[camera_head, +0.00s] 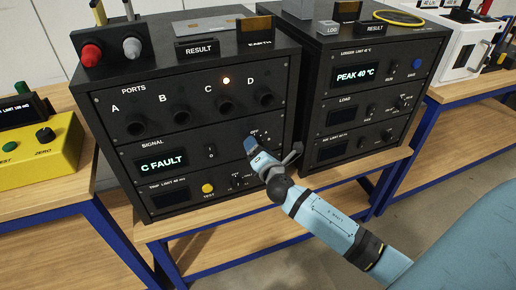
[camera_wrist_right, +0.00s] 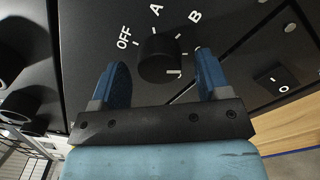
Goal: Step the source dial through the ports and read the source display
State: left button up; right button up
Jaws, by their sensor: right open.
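The source dial (camera_wrist_right: 158,58) is a round black knob in the right wrist view, with labels OFF, A and B around its upper side. Its pointer setting is not clear. My right gripper (camera_head: 262,152) is open in front of the SIGNAL panel and hides the dial in the head view. In the wrist view its blue fingers stand one on each side of the knob, with gaps; I cannot tell how far they reach along it. The source display (camera_head: 163,163) reads "C FAULT" in green. Ports A, B, C and D (camera_head: 180,114) are in a row above. My left gripper is not in view.
A rocker switch (camera_head: 210,152) and a yellow TEST button (camera_head: 208,188) are left of my gripper. A second rack unit (camera_head: 372,55) showing "PEAK 40 °C" stands close on the right.

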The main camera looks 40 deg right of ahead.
pick_arm(q)
jog(key=shift+b, duration=0.3)
pick_arm(e)
jog(key=v, duration=1.3)
jog(key=shift+s, duration=0.3)
jog(key=shift+f, duration=0.1)
jog(key=s+a+f+m+g+y, duration=0.7)
jog(key=s+a+f+m, duration=0.65)
jog(key=m, duration=0.65)
pick_arm(q)
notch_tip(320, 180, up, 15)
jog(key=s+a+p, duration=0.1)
jog(key=p, duration=1.8)
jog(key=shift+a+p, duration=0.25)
jog(key=shift+p, duration=0.1)
pick_arm(e)
notch_tip(320, 180, up, 14)
jog(key=shift+t+y, duration=0.3)
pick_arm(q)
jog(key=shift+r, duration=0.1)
pick_arm(e)
jog(key=shift+r, duration=0.15)
